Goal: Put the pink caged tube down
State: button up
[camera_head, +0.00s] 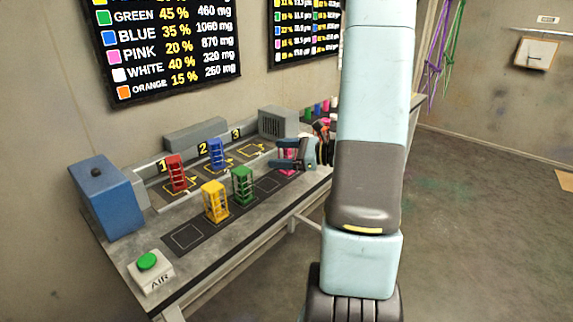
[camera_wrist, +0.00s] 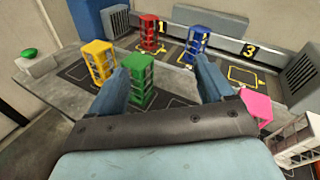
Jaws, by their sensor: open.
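The pink caged tube (camera_head: 287,155) shows only in part behind my gripper in the head view, toward the far end of the bench. In the wrist view its pink top (camera_wrist: 257,104) is just right of my right finger, outside the gap, and its lower part is hidden. My gripper (camera_head: 276,153) is open, with its fingers pointing left along the bench. In the wrist view the gap between the fingertips (camera_wrist: 162,68) holds nothing. I cannot see what the tube's base rests on.
Green (camera_head: 242,185) and yellow (camera_head: 215,201) caged tubes stand on the front row. Red (camera_head: 176,173) and blue (camera_head: 216,153) ones stand at marked places 1 and 2. Place 3 (camera_wrist: 246,76) is empty. A white caged tube (camera_wrist: 297,142) is close at right.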

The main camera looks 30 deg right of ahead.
aim_at(292, 152)
jog(key=d+f+m+t+h, duration=0.2)
jog(key=d, duration=0.2)
jog(key=d+f+m+t+h, duration=0.1)
jog(key=d+f+m, duration=0.1)
jog(key=d+m, duration=0.1)
jog(key=w+d+f+m+t+h, duration=0.1)
jog(key=d+f+m+t+h, duration=0.1)
jog(key=d, duration=0.3)
jog(key=shift+d+f+m+t+h, duration=0.15)
jog(key=shift+f+m+t+h, duration=0.15)
jog(key=shift+f+m, duration=0.1)
jog(key=x, duration=0.7)
jog(key=shift+w, duration=0.4)
jog(key=shift+x, duration=2.95)
jog(key=shift+d, duration=0.1)
jog(key=shift+c, duration=0.4)
grip_shut()
